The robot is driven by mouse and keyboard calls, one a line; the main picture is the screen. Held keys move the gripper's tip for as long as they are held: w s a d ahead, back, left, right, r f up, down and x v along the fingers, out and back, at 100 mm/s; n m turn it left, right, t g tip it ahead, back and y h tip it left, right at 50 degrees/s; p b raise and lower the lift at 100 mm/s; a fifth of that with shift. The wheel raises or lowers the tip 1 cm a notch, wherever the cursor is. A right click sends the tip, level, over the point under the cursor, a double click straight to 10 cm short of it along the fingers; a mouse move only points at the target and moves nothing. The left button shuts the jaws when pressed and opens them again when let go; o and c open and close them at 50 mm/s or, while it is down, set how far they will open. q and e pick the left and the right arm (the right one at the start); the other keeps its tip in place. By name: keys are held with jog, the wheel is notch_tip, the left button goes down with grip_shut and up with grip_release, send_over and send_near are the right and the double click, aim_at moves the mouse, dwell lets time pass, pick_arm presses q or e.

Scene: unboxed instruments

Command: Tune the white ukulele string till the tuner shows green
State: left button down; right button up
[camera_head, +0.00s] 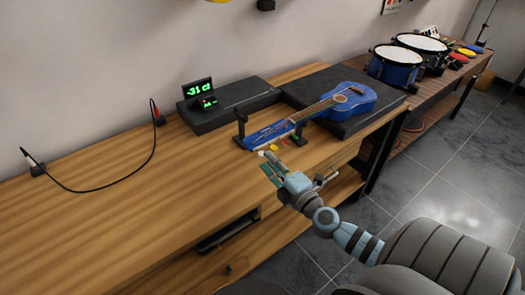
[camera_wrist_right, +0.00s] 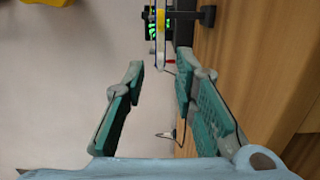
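The blue ukulele (camera_head: 340,100) lies with its body on a dark raised pad and its neck toward the left, over the wooden bench. Its headstock (camera_head: 265,135) rests at a black stand. Small coloured pegs lie along its near side: a white one (camera_head: 262,153), a yellow one (camera_head: 272,147) and a red one. The tuner (camera_head: 197,91) shows "-31 c" in green characters. My right gripper (camera_head: 268,164) is just in front of the white peg. My left gripper is out of view.
A smaller dark display (camera_head: 207,102) sits below the tuner on a black box (camera_head: 232,104). A black cable (camera_head: 130,178) curves across the bench at left. Blue drums (camera_head: 395,66) stand on another table at back right. The bench's left front is clear.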

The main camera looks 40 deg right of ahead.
aim_at(262, 154)
jog(key=w, duration=0.4)
jog(key=shift+w+d, duration=0.15)
jog(key=shift+w, duration=0.1)
jog(key=shift+c, duration=0.6)
grip_shut()
jog(key=shift+n, duration=0.3)
